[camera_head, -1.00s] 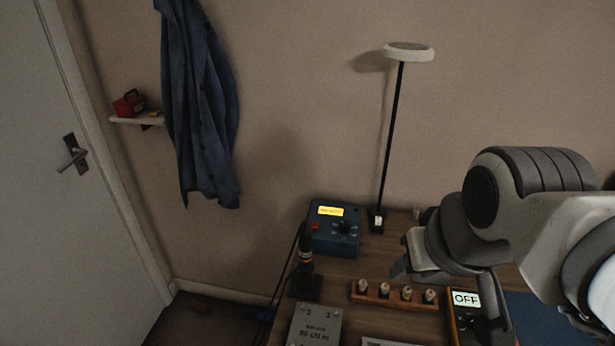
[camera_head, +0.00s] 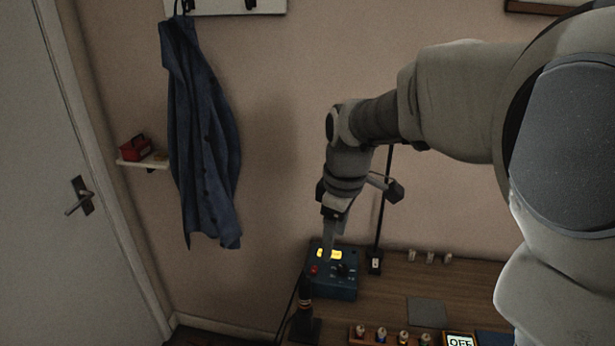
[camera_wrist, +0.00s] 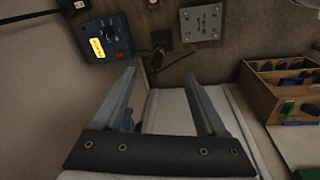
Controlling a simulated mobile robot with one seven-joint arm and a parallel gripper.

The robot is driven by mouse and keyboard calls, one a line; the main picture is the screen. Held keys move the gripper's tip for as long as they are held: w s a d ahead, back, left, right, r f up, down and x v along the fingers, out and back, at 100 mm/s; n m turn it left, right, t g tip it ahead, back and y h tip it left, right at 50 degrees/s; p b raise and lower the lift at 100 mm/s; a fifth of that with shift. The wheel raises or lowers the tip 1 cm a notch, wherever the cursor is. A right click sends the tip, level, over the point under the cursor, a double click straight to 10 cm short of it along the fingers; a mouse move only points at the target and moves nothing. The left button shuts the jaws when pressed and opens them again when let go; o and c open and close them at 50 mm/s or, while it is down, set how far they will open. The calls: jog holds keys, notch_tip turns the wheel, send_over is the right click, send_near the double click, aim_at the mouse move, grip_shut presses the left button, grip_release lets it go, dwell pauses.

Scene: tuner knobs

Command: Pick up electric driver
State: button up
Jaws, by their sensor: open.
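The electric driver (camera_head: 305,293) is a dark upright cylinder with an orange band. It stands in a black holder near the table's left edge, in front of the blue box, with a cable beside it. In the wrist view the driver (camera_wrist: 158,57) shows small, beyond the fingertips and near the middle of the gap between them. My gripper (camera_wrist: 159,76) is open and empty, with its two grey fingers spread. In the head view my gripper (camera_head: 330,242) points down, above the blue box and a little up and right of the driver; one finger overlaps the box's yellow display.
The blue control box (camera_head: 333,274) stands behind the driver, near a lamp pole (camera_head: 380,215). A rack of small bits (camera_head: 382,335) and a meter (camera_head: 460,341) lie to the right. A metal plate (camera_wrist: 201,22) and a wooden organizer (camera_wrist: 272,95) show in the wrist view.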

aim_at(305, 278)
jog(key=w+a+f+n+g+p, duration=0.1)
jog(key=w+a+f+n+p, duration=0.1)
jog(key=w+a+f+n, duration=0.35)
jog(key=shift+h, duration=0.3)
notch_tip(305, 278, down, 12)
jog(key=shift+p, duration=0.85)
jog(key=shift+f+p, duration=0.65)
jog(key=shift+f, duration=2)
jog(key=shift+a, duration=0.1)
grip_shut()
